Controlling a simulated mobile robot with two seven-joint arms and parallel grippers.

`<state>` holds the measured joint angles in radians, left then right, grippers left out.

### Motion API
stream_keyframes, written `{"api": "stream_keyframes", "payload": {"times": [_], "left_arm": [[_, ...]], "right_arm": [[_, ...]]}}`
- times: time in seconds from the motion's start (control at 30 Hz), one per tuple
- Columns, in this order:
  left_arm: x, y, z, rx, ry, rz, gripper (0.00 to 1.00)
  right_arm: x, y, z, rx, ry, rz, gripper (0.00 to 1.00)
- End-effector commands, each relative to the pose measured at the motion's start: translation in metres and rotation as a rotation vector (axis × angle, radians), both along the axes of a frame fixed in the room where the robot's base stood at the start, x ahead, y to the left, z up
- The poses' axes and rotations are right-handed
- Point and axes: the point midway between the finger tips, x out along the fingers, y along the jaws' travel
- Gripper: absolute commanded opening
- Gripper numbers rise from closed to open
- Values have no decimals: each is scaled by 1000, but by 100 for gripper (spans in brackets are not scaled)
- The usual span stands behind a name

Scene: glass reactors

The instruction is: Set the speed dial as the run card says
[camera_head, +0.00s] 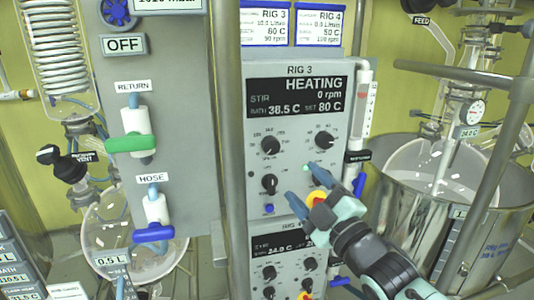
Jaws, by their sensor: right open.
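The Rig 3 control panel (254,110) stands upright in the middle, with black dials at its upper left (270,146), upper right (324,141) and lower left (269,185). Their small labels are too blurred to tell which is the speed dial. The display (293,97) reads HEATING, stir 0 rpm, bath 38.5 C, set 80 C. The Rig 3 run card (265,24) hangs above; its last line looks like 90 rpm. My right gripper (307,188) is open and empty in front of the panel's lower right, right of the lower left dial. My left gripper is not in view.
A red and yellow stop button (317,197) sits close behind my right gripper. A blue button (269,208) is under the lower left dial. The Rig 4 panel (256,250) is below. A metal post (231,130) stands left of the panel, and a steel bath (395,180) right.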

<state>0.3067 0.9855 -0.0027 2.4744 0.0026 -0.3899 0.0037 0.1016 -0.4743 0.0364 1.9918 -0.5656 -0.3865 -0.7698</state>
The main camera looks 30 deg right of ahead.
Motion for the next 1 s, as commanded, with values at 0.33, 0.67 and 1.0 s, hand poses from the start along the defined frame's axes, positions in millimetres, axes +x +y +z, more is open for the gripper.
{"api": "stream_keyframes", "payload": {"times": [0.33, 0.67, 1.0], "left_arm": [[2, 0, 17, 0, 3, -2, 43], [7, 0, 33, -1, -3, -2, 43], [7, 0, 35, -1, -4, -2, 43]], "right_arm": [[66, 1, 14, 5, 5, 1, 68], [117, 2, 26, 5, 2, 1, 68], [126, 2, 27, 5, 2, 1, 68]]}}
